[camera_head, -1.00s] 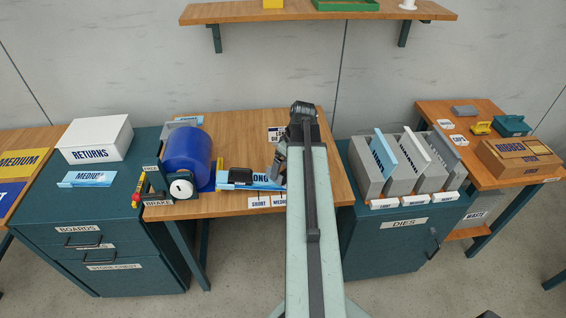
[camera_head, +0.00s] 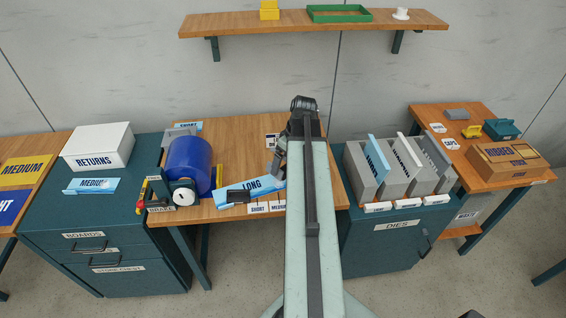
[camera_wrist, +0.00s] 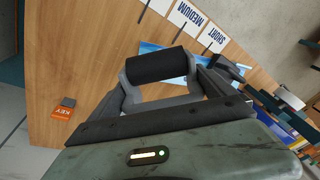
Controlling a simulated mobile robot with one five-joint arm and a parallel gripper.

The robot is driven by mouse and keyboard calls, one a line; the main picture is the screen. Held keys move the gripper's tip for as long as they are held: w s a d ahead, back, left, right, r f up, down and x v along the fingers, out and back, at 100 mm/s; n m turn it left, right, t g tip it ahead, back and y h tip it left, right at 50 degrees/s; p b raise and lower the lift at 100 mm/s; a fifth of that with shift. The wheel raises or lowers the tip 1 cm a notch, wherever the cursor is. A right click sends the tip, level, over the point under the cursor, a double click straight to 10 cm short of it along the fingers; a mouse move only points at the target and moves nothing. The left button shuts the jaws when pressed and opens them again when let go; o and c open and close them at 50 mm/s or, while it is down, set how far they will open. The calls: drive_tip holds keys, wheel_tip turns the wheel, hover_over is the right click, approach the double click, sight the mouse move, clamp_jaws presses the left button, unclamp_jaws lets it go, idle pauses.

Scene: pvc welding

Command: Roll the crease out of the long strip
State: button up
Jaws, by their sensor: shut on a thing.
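The long strip (camera_head: 262,184), blue and white and marked LONG, lies slanted on the wooden table; its right end is hidden behind my arm. It also shows partly in the wrist view (camera_wrist: 150,47). My gripper (camera_wrist: 163,97) is shut on the grey frame of a hand roller, whose black cylinder (camera_wrist: 160,66) is over the strip's area in the wrist view. Whether it touches the strip I cannot tell. In the head view, my gripper (camera_head: 278,163) is mostly hidden by my arm. A black block (camera_head: 238,196) sits at the strip's left part. No crease can be made out.
A big blue roll (camera_head: 188,165) stands left of the strip beside a BRAKE label. SHORT and MEDIUM labels (camera_head: 258,208) line the table's front edge. An orange KEY tag (camera_wrist: 62,112) lies on the bare wood.

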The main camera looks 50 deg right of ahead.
drive_tip(key=shift+f, duration=0.1)
drive_tip(key=p+v, duration=0.3)
drive_tip(key=shift+w, duration=0.1)
idle(0.5)
